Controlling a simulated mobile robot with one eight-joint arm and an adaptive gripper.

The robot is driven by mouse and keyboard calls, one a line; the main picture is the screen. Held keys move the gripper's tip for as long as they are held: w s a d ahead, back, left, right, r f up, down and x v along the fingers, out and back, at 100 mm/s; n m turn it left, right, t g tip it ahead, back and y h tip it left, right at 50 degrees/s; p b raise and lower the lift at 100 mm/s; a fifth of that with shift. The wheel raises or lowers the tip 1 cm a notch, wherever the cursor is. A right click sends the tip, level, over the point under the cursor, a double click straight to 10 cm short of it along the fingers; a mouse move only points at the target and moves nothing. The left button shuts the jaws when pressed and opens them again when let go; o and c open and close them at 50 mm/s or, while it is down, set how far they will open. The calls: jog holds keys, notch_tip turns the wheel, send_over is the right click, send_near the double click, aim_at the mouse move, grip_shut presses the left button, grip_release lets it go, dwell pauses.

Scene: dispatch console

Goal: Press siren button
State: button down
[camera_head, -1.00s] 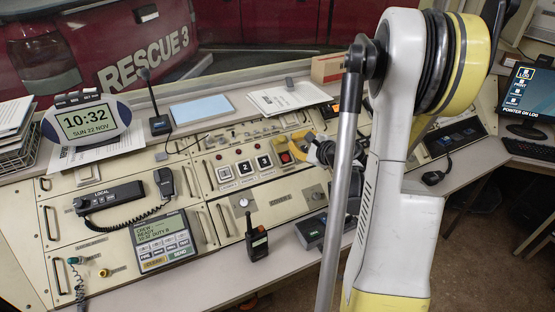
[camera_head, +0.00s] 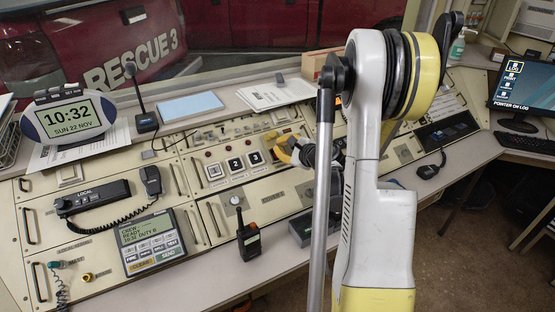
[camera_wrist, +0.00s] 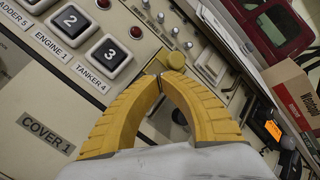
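My gripper (camera_head: 284,150) is over the sloped console panel, just right of the numbered buttons in the head view. In the wrist view its two yellow fingers (camera_wrist: 159,77) curve together and meet at the tips, with nothing held between them. No siren label is readable. The patch of panel beside the "3" button, where a red button stood in the earlier head view, is mostly covered by the gripper. Whether the fingers touch the panel, I cannot tell.
A black handheld radio (camera_head: 249,241) stands at the console's front edge. A desk microphone (camera_head: 146,121), a clock (camera_head: 69,117) and a keypad unit (camera_head: 151,243) are to the left. A cardboard box (camera_wrist: 298,97) lies beyond the fingers at the wrist view's right.

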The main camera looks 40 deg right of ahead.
jog(key=shift+w+f, duration=0.35)
jog(key=shift+f, duration=0.15)
jog(key=shift+b, duration=0.3)
dwell(0.9)
jog(key=shift+w+d+f+b, duration=0.1)
jog(key=shift+w+f+b, duration=0.1)
jog(key=shift+f+b, duration=0.15)
jog(key=shift+w+d+f+b, duration=0.1)
jog(key=shift+w+f+b, duration=0.2)
jog(key=shift+f+b, duration=0.2)
dwell(1.2)
jog(key=shift+s+r+p, duration=0.5)
jog(key=shift+r, duration=0.35)
jog(key=shift+s+a+r+p, duration=0.15)
jog(key=shift+s+r+p, duration=0.3)
jog(key=shift+r, duration=0.25)
jog(key=shift+s+a+r+p, duration=0.15)
jog(key=shift+s+r+p, duration=0.3)
jog(key=shift+r, duration=0.25)
jog(key=shift+s+a+r+p, duration=0.15)
jog(key=shift+s+r+p, duration=0.3)
jog(key=shift+r, duration=0.25)
